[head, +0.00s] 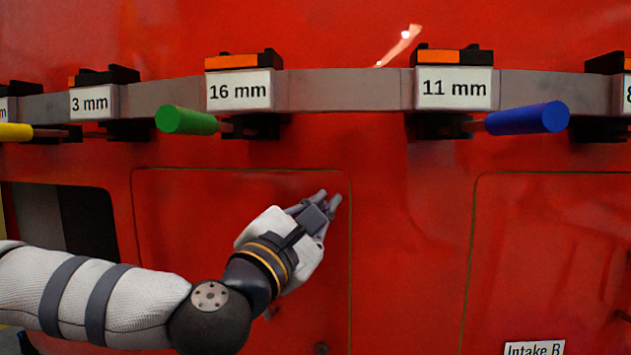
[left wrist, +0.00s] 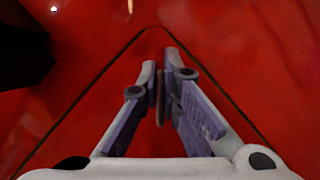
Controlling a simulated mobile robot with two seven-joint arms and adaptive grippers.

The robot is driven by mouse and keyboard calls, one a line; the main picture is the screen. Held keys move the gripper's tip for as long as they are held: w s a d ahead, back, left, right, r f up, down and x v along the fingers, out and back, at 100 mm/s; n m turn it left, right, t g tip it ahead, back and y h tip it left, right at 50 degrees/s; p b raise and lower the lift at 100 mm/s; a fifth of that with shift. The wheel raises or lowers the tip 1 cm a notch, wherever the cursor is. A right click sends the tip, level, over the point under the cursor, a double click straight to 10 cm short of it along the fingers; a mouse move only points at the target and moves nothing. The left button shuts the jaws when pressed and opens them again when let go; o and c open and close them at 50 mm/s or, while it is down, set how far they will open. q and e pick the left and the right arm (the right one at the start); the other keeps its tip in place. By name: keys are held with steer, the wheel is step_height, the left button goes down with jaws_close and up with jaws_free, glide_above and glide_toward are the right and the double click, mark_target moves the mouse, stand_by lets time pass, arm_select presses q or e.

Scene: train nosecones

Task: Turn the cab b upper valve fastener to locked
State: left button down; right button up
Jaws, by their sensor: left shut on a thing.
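My left gripper (head: 329,198) is at the upper right corner of a red hatch panel (head: 200,215) with a thin outline. In the left wrist view the two fingers (left wrist: 160,64) are closed on a thin brownish piece (left wrist: 160,84), which looks like the fastener's tab. It sits just inside the panel's corner. The fingers hide most of it, and I cannot tell whether it is turned to locked. In the head view the gripper covers it. No cab b label shows. My right gripper is not in view.
A grey rail (head: 345,90) above carries labelled tools with a green handle (head: 185,120) and a blue handle (head: 527,118). A dark knob (head: 321,349) sits low on the panel. An "Intake B" label (head: 535,348) is at lower right. The red surface right of my gripper is clear.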

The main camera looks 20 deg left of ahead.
arm_select(q)
steer(key=m+g+h+p, duration=0.1)
steer(key=m+p, duration=0.3)
steer(key=m+g+h+p, duration=0.1)
steer(key=m+p, duration=0.3)
steer(key=p, duration=0.1)
steer(key=shift+d+g, duration=0.15)
steer(key=shift+g, duration=0.25)
steer(key=shift+f+m+g+p, duration=0.2)
steer(key=shift+m+g+p, duration=0.1)
steer(key=shift+m+p, duration=0.6)
steer(key=shift+f, duration=0.15)
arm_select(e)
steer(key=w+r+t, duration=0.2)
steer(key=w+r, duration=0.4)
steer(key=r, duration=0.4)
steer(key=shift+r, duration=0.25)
arm_select(q)
steer(key=shift+f, duration=0.1)
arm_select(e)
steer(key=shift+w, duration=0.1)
arm_select(q)
steer(key=c, duration=1.8)
jaws_free()
steer(key=v, duration=0.7)
steer(key=shift+s, duration=0.2)
